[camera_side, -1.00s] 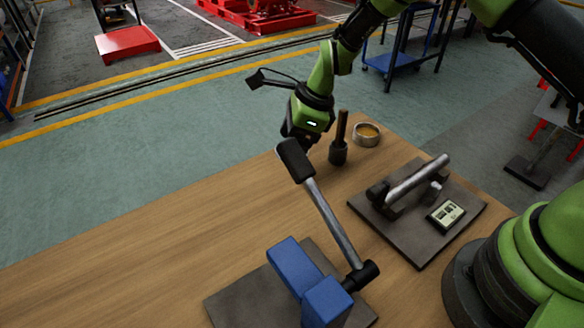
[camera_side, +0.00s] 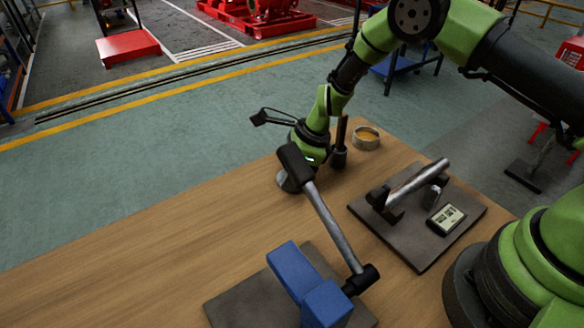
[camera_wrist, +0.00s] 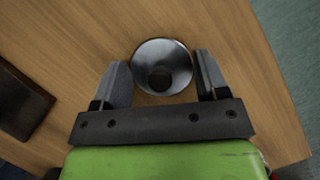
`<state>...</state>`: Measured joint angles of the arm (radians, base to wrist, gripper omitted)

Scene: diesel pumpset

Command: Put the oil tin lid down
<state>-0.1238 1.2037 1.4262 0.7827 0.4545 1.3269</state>
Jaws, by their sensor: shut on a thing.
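The oil tin lid is a round, shiny grey metal piece with a dark centre, seen in the wrist view (camera_wrist: 162,52). My gripper (camera_wrist: 161,72) is shut on it, with one finger at each side. In the side view the lid (camera_side: 288,184) shows as a grey patch low at the table's far edge, partly hidden by a black-headed lever. I cannot tell whether it touches the wood.
The black-headed lever (camera_side: 330,222) rises from a blue block (camera_side: 305,283) in front of my gripper. A dark upright tool (camera_side: 340,146) stands close to the right. A dark plate (camera_side: 420,240) carries a metal handle and small display. Bare table (camera_side: 170,245) lies left.

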